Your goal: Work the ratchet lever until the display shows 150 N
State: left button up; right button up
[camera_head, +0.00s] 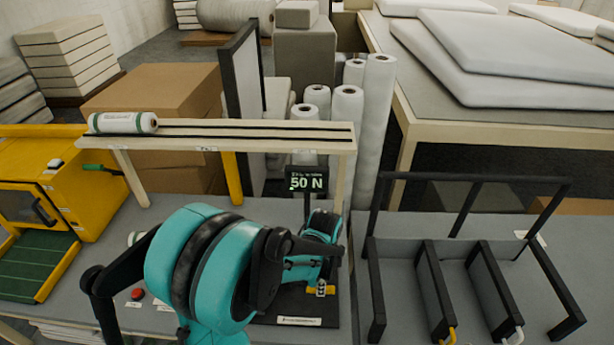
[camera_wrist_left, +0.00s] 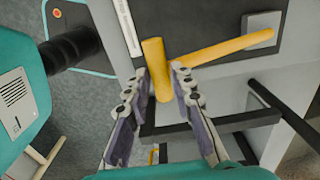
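The display (camera_head: 307,183) is a small black panel reading 50 N, under the right end of the rail. In the left wrist view, a yellow bar handle (camera_wrist_left: 155,62) lies between the fingertips of my left gripper (camera_wrist_left: 161,78). A second yellow bar (camera_wrist_left: 225,45) runs to a grey block at upper right. I cannot tell which bar is the ratchet lever. The fingers stand apart, with a small gap beside the handle; firm contact is not visible. In the head view my left gripper (camera_head: 321,270) is beside a small yellow part (camera_head: 321,291), partly hidden. My right gripper is out of view.
A wrapped roll (camera_head: 124,122) lies on the raised pale rail (camera_head: 240,134). A yellow machine (camera_head: 55,180) stands at left, and a red button (camera_head: 138,294) is on the grey bench. A black divided rack (camera_head: 470,265) stands at right. White rolls stand behind.

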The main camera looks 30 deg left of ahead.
pick_arm(q)
notch_tip(320, 180, up, 7)
jog(key=w+a+p, duration=0.1)
jog(key=w+p, duration=0.1)
jog(key=p, duration=0.2)
jog(key=shift+p, duration=0.3)
jog(key=shift+f, duration=0.2)
dwell(0.4)
